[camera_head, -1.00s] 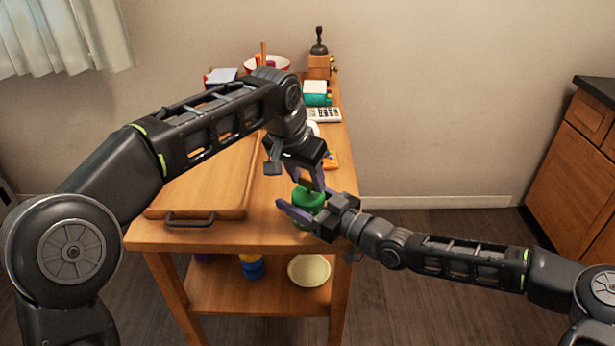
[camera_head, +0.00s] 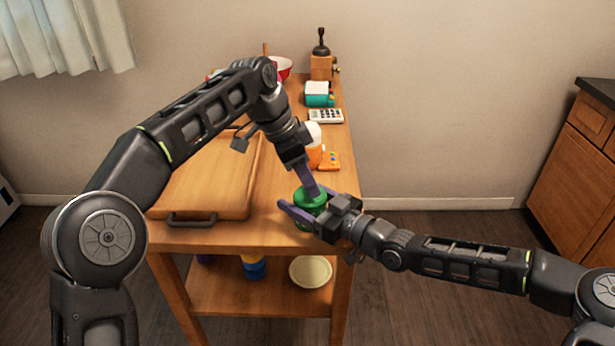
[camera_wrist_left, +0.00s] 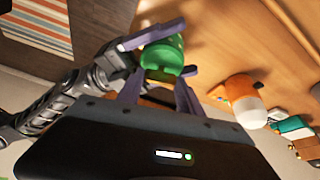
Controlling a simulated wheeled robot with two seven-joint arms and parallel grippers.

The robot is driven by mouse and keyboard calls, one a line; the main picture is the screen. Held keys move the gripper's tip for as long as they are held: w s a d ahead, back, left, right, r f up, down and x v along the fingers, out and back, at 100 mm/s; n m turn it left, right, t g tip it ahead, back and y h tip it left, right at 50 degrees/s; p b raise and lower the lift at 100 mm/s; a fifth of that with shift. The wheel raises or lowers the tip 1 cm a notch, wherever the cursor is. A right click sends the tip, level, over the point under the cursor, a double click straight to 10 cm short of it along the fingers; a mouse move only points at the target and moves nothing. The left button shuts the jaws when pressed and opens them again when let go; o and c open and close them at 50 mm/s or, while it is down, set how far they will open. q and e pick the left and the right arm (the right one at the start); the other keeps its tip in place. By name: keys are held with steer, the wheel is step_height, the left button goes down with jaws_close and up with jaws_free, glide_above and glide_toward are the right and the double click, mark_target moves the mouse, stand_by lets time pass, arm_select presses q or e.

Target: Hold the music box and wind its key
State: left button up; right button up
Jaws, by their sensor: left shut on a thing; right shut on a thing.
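The green music box (camera_head: 312,203) is a round green body on the near right part of the wooden table. My right gripper (camera_head: 312,209) is shut around its sides, coming in from the right. My left gripper (camera_head: 308,185) comes down from above onto its top, with the fingers tilted. In the left wrist view the green music box (camera_wrist_left: 161,60) shows between the right gripper's fingers, and my left gripper's fingers (camera_wrist_left: 160,90) reach to its top. A small brownish part, likely the key, shows between the left fingers; most of it is hidden.
A wooden board (camera_head: 208,185) with a dark handle lies to the left. An orange and white container (camera_head: 314,148) and an orange card-like item (camera_head: 330,161) stand just behind. A calculator (camera_head: 326,116), a teal box (camera_head: 317,96) and a grinder (camera_head: 321,62) are farther back.

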stand_by(0.4)
arm_select(q)
steer(key=o, duration=1.4)
steer(key=shift+a+r, duration=0.2)
steer(key=shift+r, duration=0.25)
steer(key=s+a, duration=0.3)
steer(key=a, duration=0.8)
steer(key=shift+a+r, duration=0.15)
steer(key=shift+a, duration=0.2)
steer(key=shift+s, duration=0.1)
